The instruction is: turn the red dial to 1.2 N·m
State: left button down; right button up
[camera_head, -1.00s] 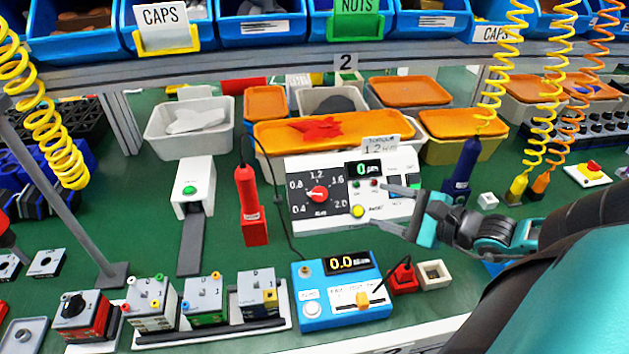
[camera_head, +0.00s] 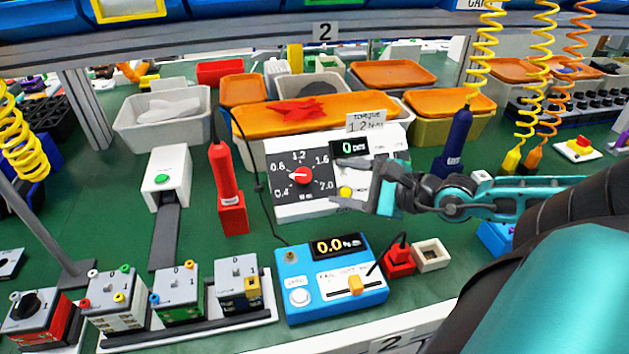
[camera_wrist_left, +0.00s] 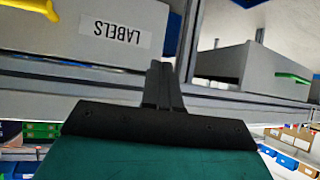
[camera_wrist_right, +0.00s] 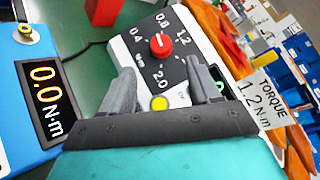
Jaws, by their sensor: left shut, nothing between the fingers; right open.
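The red dial (camera_head: 302,175) sits on the dark scale plate of a white box (camera_head: 372,150), with numbers from 0.4 to 2.0 around it. Its small white mark seems to point left, between 0.4 and 0.8. A card reading TORQUE 1.2 N·m (camera_head: 366,121) stands behind the box. My right gripper (camera_head: 340,182) is open, just right of the dial and apart from it. In the right wrist view the dial (camera_wrist_right: 161,46) shows beyond and between the open fingers (camera_wrist_right: 160,72). My left gripper (camera_wrist_left: 160,68) is shut and empty in the left wrist view, facing shelf bins.
A yellow button (camera_head: 345,192) is close to my right fingers. A blue meter reading 0.0 N·m (camera_head: 335,284) stands in front of the box. A red screwdriver (camera_head: 224,172) stands to the left. Orange-lidded bins (camera_head: 300,112) are behind. Green bench is clear between screwdriver and meter.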

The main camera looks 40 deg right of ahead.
aim_at(307, 176)
jog(key=shift+x, duration=2.3)
pick_arm(q)
jog(key=shift+s+f, duration=0.1)
jog(key=shift+f, duration=0.1)
pick_arm(e)
jog(key=shift+x, duration=1.4)
jog(key=shift+r, duration=0.1)
